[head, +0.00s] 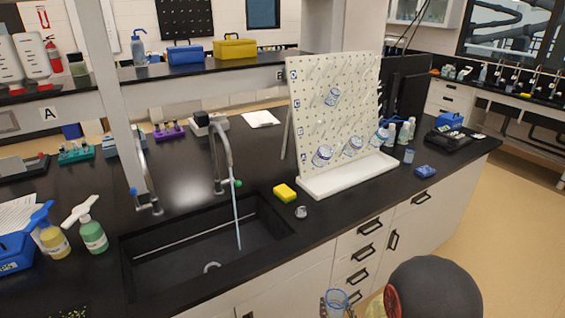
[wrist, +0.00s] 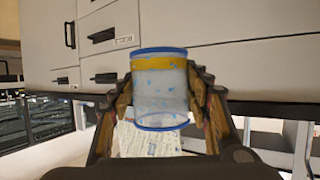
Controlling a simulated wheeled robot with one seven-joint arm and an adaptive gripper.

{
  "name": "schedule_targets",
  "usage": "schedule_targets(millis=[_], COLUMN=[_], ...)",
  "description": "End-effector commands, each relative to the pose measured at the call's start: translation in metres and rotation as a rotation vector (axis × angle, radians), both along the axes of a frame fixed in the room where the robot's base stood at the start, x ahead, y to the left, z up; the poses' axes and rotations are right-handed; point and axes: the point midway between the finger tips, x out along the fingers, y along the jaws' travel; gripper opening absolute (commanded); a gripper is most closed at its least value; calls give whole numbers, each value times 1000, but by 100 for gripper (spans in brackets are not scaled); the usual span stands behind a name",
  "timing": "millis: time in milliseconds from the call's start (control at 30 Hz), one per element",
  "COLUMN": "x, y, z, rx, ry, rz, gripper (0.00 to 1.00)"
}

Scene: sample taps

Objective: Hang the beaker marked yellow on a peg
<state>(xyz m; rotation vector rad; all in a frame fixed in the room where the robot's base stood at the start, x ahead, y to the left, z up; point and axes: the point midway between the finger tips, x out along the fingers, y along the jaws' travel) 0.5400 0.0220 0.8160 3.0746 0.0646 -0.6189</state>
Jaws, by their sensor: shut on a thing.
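My gripper (wrist: 162,85) is shut on a clear beaker (wrist: 160,98) with blue rims, blue specks and a yellow band near one end; the fingers press on both its sides. In the head view the held beaker (head: 336,299) shows at the bottom edge, below the bench top and in front of the drawers, partly cut off. The white pegboard (head: 305,105) stands upright on the bench at a slight backward tilt, with rows of pegs. Several beakers hang on it, one high up (head: 332,97) and others low down (head: 322,155). Many upper pegs are bare.
The black sink (head: 180,255) lies left of the board, with a tap (head: 222,150) and a thin pale stream below it. A yellow sponge (head: 285,193) and a small clear item (head: 301,212) lie near the front edge. Bottles and a monitor stand right of the board.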

Motion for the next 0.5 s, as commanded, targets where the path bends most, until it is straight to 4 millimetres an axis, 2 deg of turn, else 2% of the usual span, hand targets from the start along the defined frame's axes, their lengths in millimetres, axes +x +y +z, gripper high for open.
schedule_targets(millis=[33,167,500], x=[0,1,1], y=[-10,-21,-22], z=[-5,-7,-7], rx=[0,0,-1], ry=[-2,-2,-1], rz=[-19,-41,-43], gripper=[24,24,24])
